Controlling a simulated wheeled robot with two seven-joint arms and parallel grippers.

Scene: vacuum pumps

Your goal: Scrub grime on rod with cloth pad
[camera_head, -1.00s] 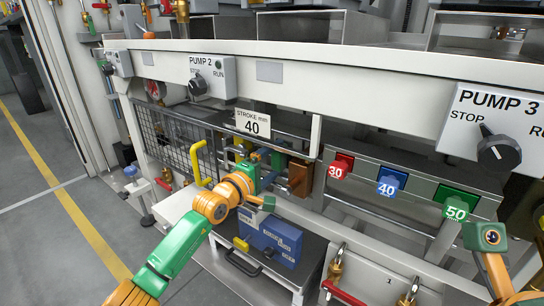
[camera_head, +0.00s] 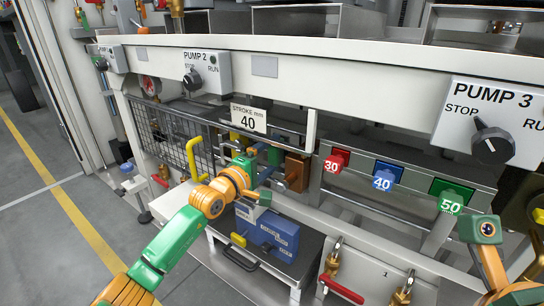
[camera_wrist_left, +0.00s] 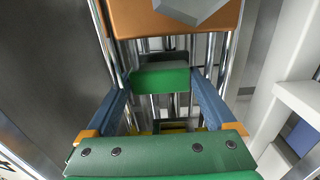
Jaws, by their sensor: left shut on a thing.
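My left gripper (camera_wrist_left: 160,78) is shut on the cloth pad (camera_wrist_left: 160,80), a small block with a grey top and green front, held between its two blue fingers. In the head view the left gripper (camera_head: 272,153) reaches into the pump bay beneath the "STROKE mm 40" sign, and the pad is hard to make out there. Shiny metal rods (camera_wrist_left: 222,60) run on both sides of the pad and behind it in the wrist view. I cannot tell whether the pad touches a rod, and no grime shows clearly. The right gripper is not in view.
A bronze block (camera_head: 297,172) sits just right of the gripper. A wire mesh guard (camera_head: 165,130) and yellow handle (camera_head: 194,158) are left. A blue box (camera_head: 268,232) stands on the low platform below. Red, blue and green tags (camera_head: 384,175) hang right.

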